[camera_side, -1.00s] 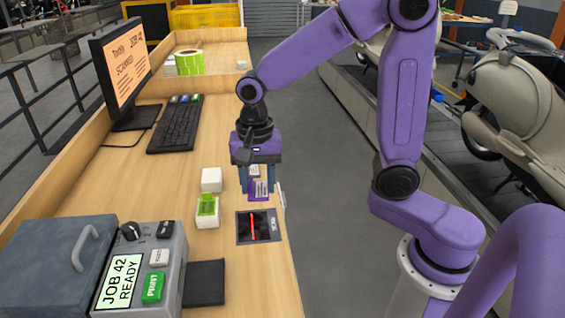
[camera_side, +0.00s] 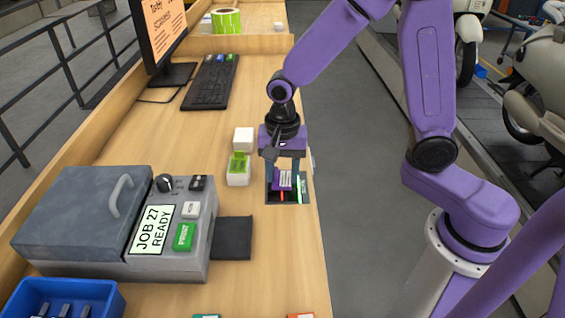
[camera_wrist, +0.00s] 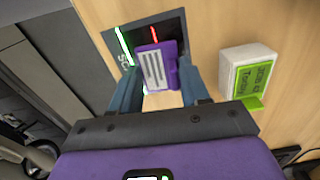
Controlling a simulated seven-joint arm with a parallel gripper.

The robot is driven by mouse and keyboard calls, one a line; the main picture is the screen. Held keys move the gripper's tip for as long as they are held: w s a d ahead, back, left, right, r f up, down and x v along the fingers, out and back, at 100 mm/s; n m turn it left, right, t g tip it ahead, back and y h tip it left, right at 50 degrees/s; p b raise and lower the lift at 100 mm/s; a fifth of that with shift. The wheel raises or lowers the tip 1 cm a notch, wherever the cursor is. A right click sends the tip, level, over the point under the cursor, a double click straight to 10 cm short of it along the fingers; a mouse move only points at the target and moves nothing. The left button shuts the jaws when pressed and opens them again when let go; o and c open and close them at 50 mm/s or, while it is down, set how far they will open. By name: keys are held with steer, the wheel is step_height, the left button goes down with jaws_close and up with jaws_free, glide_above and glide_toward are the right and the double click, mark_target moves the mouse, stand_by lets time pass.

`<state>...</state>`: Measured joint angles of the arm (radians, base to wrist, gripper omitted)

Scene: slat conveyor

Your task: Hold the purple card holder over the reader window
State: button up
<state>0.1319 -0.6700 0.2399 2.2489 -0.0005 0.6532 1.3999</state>
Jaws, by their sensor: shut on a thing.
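The purple card holder (camera_side: 284,181) with a white lined label is between the fingers of my gripper (camera_side: 283,184). My gripper is shut on it. The holder also shows in the wrist view (camera_wrist: 155,66), tilted, with its label facing up. The dark reader window (camera_side: 273,199) lies in the bench top near the right edge. In the side view the holder overlaps the window; the gap between them cannot be told. In the wrist view the reader window (camera_wrist: 140,29) shows a red line and a lit green strip along one side.
A white label box (camera_side: 238,176) with a green label and a white block (camera_side: 243,139) stand just left of the gripper. A grey printer (camera_side: 170,250) reads "JOB 27 READY". The bench edge is close right.

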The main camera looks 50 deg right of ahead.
steer(key=shift+f, duration=0.1)
stand_by(0.3)
steer(key=shift+r, duration=3)
